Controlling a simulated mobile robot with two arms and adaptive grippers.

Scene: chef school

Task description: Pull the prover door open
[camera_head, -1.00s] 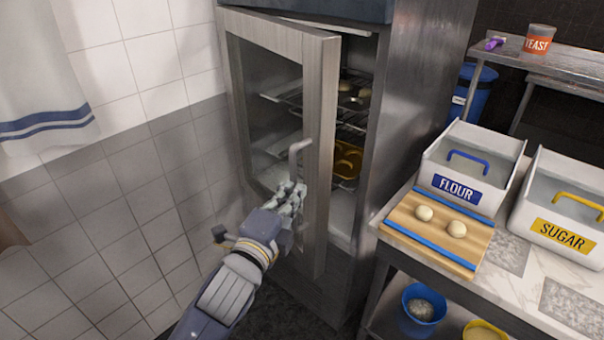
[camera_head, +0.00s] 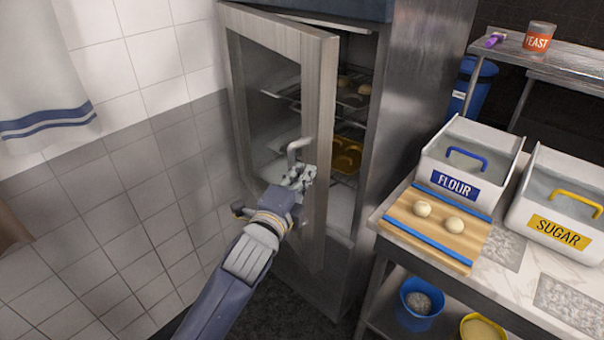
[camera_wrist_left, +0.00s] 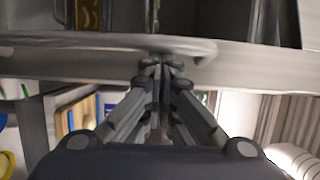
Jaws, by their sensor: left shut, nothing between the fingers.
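The prover door (camera_head: 236,75), a steel frame with a glass pane, stands ajar with its free edge on the right, away from the steel cabinet (camera_head: 415,85). Its short curved handle (camera_head: 296,147) is on the right side of the frame. My left gripper (camera_head: 303,172) is at the lower part of the handle, in front of the door frame. Its fingers are together with nothing between them. In the left wrist view my left gripper's fingertips (camera_wrist_left: 160,62) are close under the handle bar (camera_wrist_left: 100,42); contact is unclear. My right gripper is not in view.
Racks with a yellow mould (camera_head: 347,153) show inside the prover. At right a table holds a dough board (camera_head: 455,260), a flour bin (camera_head: 425,168) and a sugar bin (camera_head: 520,215). A tiled wall (camera_head: 90,220) is at left. Floor space lies below the door.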

